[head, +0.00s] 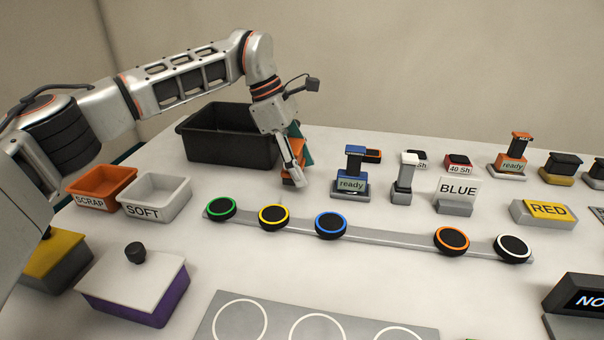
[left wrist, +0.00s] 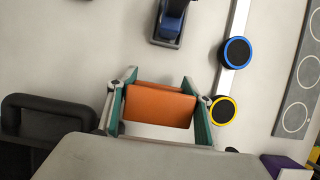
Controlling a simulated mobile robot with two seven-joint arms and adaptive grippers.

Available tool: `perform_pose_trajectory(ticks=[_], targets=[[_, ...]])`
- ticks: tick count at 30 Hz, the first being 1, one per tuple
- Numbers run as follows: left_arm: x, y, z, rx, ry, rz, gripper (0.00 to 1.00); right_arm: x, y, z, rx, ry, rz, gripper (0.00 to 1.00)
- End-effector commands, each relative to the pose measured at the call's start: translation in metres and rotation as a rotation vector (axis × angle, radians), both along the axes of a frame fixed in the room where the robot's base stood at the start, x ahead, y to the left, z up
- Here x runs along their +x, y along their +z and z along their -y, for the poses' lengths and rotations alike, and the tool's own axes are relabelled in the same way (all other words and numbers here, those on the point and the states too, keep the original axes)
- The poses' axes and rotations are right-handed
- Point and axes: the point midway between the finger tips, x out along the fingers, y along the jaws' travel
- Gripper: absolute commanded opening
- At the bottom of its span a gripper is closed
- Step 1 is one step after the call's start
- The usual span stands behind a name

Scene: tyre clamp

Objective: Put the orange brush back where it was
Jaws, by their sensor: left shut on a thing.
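My left gripper (head: 297,165) is shut on the orange brush (head: 289,180), at the back of the table just right of the black bin. The left wrist view shows the brush's orange body (left wrist: 160,106) between the two green-padded fingers of the left gripper (left wrist: 160,108). In the head view the fingers cover much of the brush, and its lower end is close to the tabletop. I cannot tell whether it touches. My right gripper is in neither view.
The black bin (head: 228,158) stands left of the gripper. A blue stand marked "ready" (head: 351,184) is to its right. A grey rail (head: 390,238) with several ringed discs lies in front. SCRAP (head: 100,204) and SOFT (head: 155,211) trays are at left.

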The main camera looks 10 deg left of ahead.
Motion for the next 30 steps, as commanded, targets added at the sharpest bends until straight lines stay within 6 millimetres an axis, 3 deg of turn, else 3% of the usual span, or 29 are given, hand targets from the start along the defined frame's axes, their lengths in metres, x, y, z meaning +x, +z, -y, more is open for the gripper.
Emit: perform_pose_trajectory(ticks=[4, 16, 17, 18, 30], targets=[[-0.001, -0.023, 0.0, -0.002, -0.001, -0.005, 0.33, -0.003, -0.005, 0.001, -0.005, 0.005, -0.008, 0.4], [0.0, -0.025, 0.0, -0.001, 0.0, -0.001, 0.33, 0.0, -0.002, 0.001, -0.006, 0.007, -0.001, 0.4], [0.0, -0.025, 0.0, 0.0, 0.0, -0.001, 0.58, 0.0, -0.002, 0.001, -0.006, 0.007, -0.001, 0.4], [0.0, -0.026, 0.0, 0.0, 0.0, -0.001, 0.67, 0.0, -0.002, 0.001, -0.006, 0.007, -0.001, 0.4], [0.0, -0.023, 0.0, 0.0, 0.0, -0.001, 0.67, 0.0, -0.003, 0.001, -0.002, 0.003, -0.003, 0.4]])
